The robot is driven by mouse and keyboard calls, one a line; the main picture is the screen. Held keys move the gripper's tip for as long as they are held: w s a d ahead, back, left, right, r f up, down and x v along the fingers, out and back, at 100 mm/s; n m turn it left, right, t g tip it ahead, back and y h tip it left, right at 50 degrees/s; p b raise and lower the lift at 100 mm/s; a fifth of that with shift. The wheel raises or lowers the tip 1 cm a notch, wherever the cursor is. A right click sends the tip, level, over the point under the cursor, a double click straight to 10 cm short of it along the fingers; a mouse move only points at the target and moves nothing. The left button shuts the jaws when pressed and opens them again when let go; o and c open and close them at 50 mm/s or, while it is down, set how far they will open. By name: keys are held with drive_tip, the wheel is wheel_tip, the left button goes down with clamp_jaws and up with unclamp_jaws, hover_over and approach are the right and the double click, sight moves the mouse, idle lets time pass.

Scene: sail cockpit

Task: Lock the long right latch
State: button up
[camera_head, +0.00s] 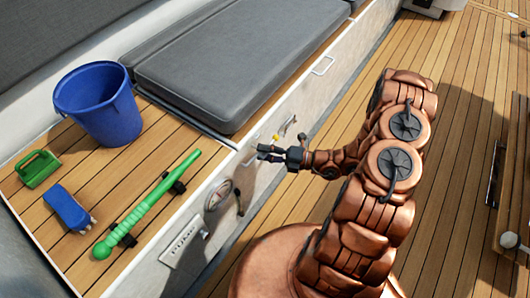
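My gripper (264,153) is at the white locker front below the seat edge. Its two dark fingers point left and look apart, with nothing seen between them. A small metal latch-like fitting (288,125) is on the locker front just above and right of the fingers, with a small yellow piece (276,137) beside it. A dark, narrow latch-like piece (239,203) is lower left on the same front, next to a round metal ring fitting (216,194). I cannot tell which is the long right latch, nor whether my gripper touches any fitting.
On the wooden bench (165,135) are a blue bucket (105,105), a green scoop-like item (38,168), a blue brush (68,207) and a long green handle (150,205). A grey cushion (225,65) lies behind. A labelled plate (183,246) is on the locker front. Open deck (450,90) lies right.

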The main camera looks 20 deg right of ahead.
clamp_jaws()
idle(0.3)
idle(0.5)
